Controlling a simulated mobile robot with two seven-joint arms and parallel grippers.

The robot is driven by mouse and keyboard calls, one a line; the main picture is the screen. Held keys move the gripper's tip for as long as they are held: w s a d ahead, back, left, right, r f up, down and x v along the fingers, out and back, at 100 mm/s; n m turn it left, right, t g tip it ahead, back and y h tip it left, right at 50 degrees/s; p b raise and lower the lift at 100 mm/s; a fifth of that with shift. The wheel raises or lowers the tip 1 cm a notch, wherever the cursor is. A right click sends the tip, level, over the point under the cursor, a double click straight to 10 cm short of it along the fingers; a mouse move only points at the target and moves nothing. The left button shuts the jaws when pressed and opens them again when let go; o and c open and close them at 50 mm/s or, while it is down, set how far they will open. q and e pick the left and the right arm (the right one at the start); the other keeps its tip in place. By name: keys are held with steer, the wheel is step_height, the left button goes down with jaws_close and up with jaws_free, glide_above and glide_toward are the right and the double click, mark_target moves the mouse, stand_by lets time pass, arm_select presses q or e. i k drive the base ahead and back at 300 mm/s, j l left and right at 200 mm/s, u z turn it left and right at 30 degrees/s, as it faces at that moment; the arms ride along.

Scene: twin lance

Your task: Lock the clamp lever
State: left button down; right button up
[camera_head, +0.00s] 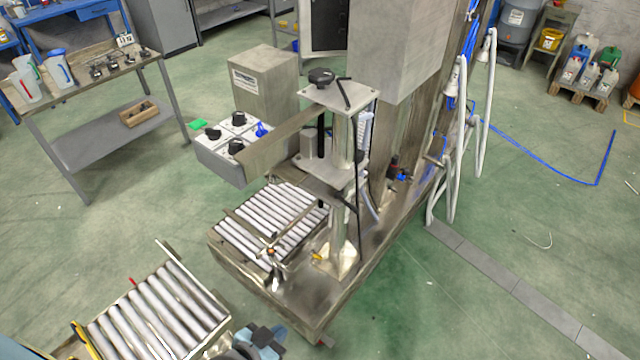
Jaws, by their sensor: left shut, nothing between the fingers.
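A machine stands in the middle with a steel post and a plate (340,95) on top. A black lever handle (344,94) stands tilted on this plate, beside a round black knob (321,77). Another thin black lever (345,199) shows lower on the post. I cannot tell for sure which is the clamp lever. My left gripper (266,338) is at the bottom edge, dark with bluish parts, shut and empty. It is in front of the machine base, well apart from both levers. My right gripper is not in view.
A roller bed (270,225) sits on the machine, with a separate roller conveyor (155,315) at lower left. A control box (228,145) with black knobs juts out left of the post. White bent tubes (456,130) stand at the right. Green floor is free at lower right.

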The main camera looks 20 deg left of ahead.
mark_target(348, 204)
steer(key=i+l+u, duration=0.3)
steer(key=i+u, duration=0.15)
steer(key=i+l+u, duration=0.45)
